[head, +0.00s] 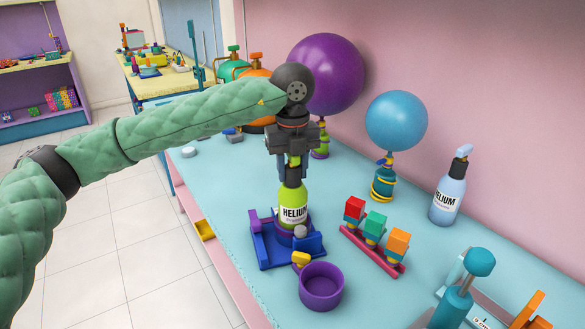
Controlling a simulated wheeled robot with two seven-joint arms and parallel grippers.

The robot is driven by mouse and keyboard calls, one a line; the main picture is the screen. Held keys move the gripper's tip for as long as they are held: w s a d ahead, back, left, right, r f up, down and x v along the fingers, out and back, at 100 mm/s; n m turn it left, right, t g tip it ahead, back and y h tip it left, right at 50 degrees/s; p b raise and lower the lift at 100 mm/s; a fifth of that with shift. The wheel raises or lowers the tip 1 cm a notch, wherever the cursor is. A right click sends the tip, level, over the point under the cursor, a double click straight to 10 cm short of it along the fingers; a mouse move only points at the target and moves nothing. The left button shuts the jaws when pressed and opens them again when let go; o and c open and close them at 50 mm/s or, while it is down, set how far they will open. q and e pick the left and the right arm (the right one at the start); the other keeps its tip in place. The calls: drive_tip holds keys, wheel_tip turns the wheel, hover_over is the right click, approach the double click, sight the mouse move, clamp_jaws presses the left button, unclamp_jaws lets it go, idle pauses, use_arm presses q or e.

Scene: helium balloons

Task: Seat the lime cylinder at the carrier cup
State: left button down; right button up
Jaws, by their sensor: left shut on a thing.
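The lime cylinder (293,207), labelled HELIUM, stands upright at the near middle of the table in the head view. My left gripper (292,172) points down from above and is shut on its neck. The carrier is a blue base (268,254) with a purple cup (284,236) at its middle. The cylinder's lower end is at this cup; the picture does not show clearly whether it rests on the bottom. My right gripper is not in view.
An open purple bowl (320,286) stands close in front of the carrier. A pink rack (371,251) with coloured blocks is to the right. A light-blue helium bottle (448,192) and balloons stand behind. A teal device (466,290) is at near right.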

use_arm(q)
drive_tip(key=shift+f, duration=0.35)
drive_tip(key=c, duration=0.9)
unclamp_jaws()
drive_tip(key=shift+o, duration=0.2)
drive_tip(key=shift+r+p, duration=0.55)
drive_tip(key=shift+r, duration=3.5)
